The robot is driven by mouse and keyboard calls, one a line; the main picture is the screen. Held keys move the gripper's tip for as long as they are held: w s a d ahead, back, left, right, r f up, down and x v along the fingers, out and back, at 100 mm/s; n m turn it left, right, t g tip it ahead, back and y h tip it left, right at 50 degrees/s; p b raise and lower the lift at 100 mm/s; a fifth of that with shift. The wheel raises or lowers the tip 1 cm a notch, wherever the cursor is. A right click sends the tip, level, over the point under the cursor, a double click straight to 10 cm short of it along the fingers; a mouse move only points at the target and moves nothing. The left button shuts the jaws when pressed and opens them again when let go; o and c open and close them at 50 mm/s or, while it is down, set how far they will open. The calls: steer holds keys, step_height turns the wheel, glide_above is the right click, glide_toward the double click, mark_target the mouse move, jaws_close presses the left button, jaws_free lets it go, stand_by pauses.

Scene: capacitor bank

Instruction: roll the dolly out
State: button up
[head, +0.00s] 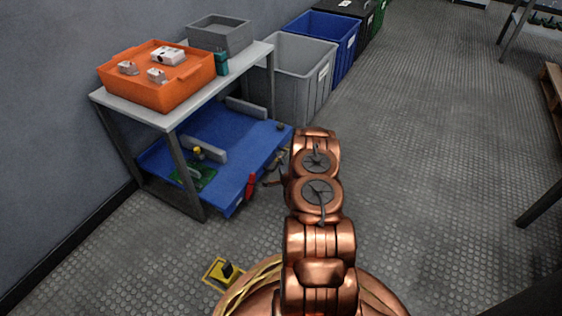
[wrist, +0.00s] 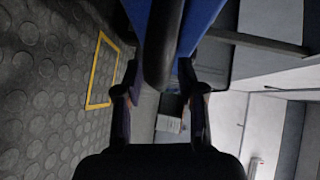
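The dolly (head: 232,155) is a low blue platform under the grey table in the head view, with its right end sticking out past the table legs. A red upright piece (head: 250,187) shows at its front edge. My gripper (head: 273,180) is beside the dolly's right front edge, partly hidden by my copper arm. In the wrist view my gripper (wrist: 158,72) has its fingers apart, one on each side of a dark round bar (wrist: 160,45). Gaps show between bar and fingers. Blue surfaces (wrist: 204,18) flank the bar. Whether the bar belongs to the dolly is unclear.
The table (head: 150,115) carries an orange tray (head: 160,90) and a grey bin (head: 220,38). Grey (head: 297,85) and blue (head: 328,38) bins stand behind. Open floor (head: 430,130) spreads to the right.

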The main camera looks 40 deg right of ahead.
steer(key=shift+c, duration=0.3)
jaws_close()
steer(key=shift+s, duration=0.15)
